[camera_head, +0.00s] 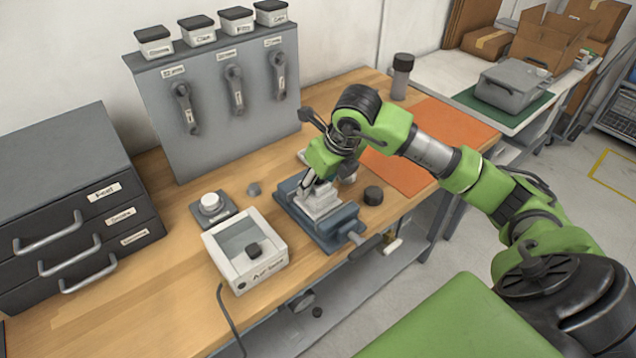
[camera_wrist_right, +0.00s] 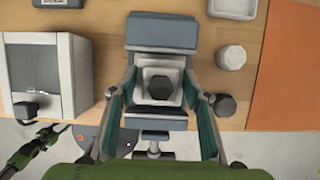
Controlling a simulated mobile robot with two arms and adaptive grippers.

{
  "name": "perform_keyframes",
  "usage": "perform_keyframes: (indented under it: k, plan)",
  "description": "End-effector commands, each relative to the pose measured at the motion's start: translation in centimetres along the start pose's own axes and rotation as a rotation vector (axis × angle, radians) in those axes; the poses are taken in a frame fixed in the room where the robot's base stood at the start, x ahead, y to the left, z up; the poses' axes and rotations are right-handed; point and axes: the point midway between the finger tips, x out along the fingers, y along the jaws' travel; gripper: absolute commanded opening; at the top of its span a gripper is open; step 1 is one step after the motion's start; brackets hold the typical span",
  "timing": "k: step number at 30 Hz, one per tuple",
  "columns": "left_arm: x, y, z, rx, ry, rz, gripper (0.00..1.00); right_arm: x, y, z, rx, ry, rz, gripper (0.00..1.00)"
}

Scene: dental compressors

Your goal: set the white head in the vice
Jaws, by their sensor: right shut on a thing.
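The white head (camera_wrist_right: 177,96) is a pale square block with a dark hexagonal middle. In the head view it (camera_head: 318,203) is at the blue-grey vice (camera_head: 338,224), between its jaws as seen from above. I cannot tell whether it rests on the vice bed. My right gripper (camera_head: 322,183) reaches down over the vice. In the wrist view its fingers (camera_wrist_right: 161,90) stand on the left and right of the head, shut on it. A green and black part at the lower left of the wrist view looks like my left gripper (camera_wrist_right: 38,146); its fingers are unclear.
A white open-topped box (camera_head: 245,262) stands left of the vice. A round white knob on a grey base (camera_head: 212,207) is behind it. A dark round cap (camera_head: 373,195) lies right of the vice. An orange mat (camera_head: 425,150) and dark bottle (camera_head: 401,78) are farther right.

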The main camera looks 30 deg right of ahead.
Motion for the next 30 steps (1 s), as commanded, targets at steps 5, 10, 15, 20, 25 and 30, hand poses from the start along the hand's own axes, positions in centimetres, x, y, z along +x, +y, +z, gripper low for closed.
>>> perform_keyframes:
  k: [5, 10, 15, 20, 25, 30]
  plan:
    - [0.25, 0.0, 0.03, 0.0, 0.0, 0.0, 0.4, -0.07, -0.02, 0.13, 0.0, -0.005, -0.001, 0.05]
    - [0.21, 0.0, 0.03, 0.0, 0.0, 0.0, 0.4, -0.09, -0.01, 0.13, 0.0, -0.004, 0.0, 0.05]
    - [0.21, 0.0, 0.03, 0.0, 0.0, 0.0, 0.4, -0.08, 0.0, 0.12, 0.0, -0.004, 0.0, 0.52]
    - [0.21, 0.0, 0.03, 0.0, 0.0, 0.0, 0.4, -0.03, 0.01, 0.06, 0.0, -0.003, 0.0, 0.64]
    - [0.24, 0.0, 0.03, 0.0, 0.0, 0.0, 0.4, 0.14, 0.03, -0.15, 0.0, 0.004, 0.0, 0.69]
    - [0.24, 0.0, 0.03, 0.0, 0.0, 0.0, 0.4, 0.12, 0.03, -0.11, 0.0, 0.003, 0.0, 0.77]
